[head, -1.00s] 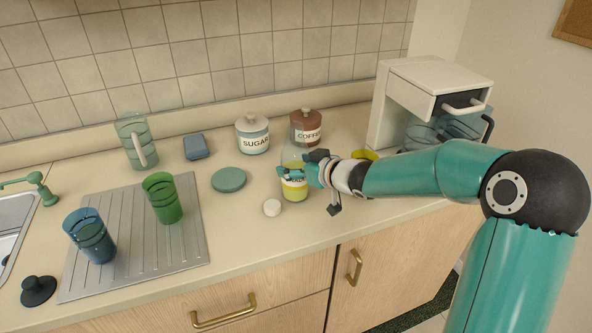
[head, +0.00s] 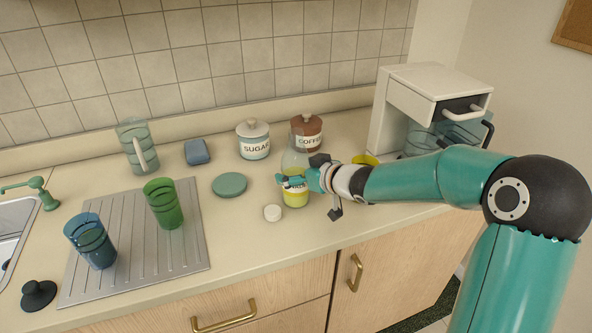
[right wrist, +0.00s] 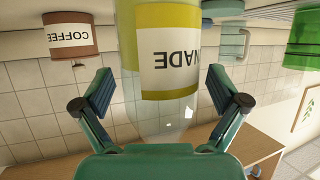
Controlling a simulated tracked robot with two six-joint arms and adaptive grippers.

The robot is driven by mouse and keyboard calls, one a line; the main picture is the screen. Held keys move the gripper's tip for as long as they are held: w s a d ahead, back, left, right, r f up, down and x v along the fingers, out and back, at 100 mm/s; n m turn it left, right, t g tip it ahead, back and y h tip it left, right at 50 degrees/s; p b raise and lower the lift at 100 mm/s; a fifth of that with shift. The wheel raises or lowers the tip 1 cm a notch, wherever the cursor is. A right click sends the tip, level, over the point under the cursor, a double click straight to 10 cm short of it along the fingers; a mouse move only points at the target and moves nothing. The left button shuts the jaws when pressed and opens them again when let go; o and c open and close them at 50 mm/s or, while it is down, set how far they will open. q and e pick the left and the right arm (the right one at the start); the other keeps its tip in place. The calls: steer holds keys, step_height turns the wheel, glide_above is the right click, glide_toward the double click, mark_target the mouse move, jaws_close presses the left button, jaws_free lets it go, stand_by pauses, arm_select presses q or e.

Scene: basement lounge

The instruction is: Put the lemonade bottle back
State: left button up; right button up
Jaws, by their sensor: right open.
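The lemonade bottle (head: 296,195) stands upright on the counter. It is clear, with a yellow and white label, and its upper part shows above my gripper. My right gripper (head: 302,181) comes in from the right at label height. In the right wrist view, which is upside down, the bottle (right wrist: 168,55) stands between the two spread fingers of the gripper (right wrist: 160,92), with gaps visible on both sides. The gripper hides part of the bottle in the head view. My left gripper is not in view.
A small white round piece (head: 273,213) lies in front of the bottle. Sugar (head: 253,140) and coffee (head: 306,133) jars stand behind. A green disc (head: 229,185), blue block (head: 197,152), clear pitcher (head: 137,147), green cup (head: 163,204) and blue cup (head: 90,241) are left. A white appliance (head: 435,82) is right.

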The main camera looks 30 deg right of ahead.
steer(key=p+v, duration=0.2)
steer(key=v, duration=1)
steer(key=shift+p, duration=0.3)
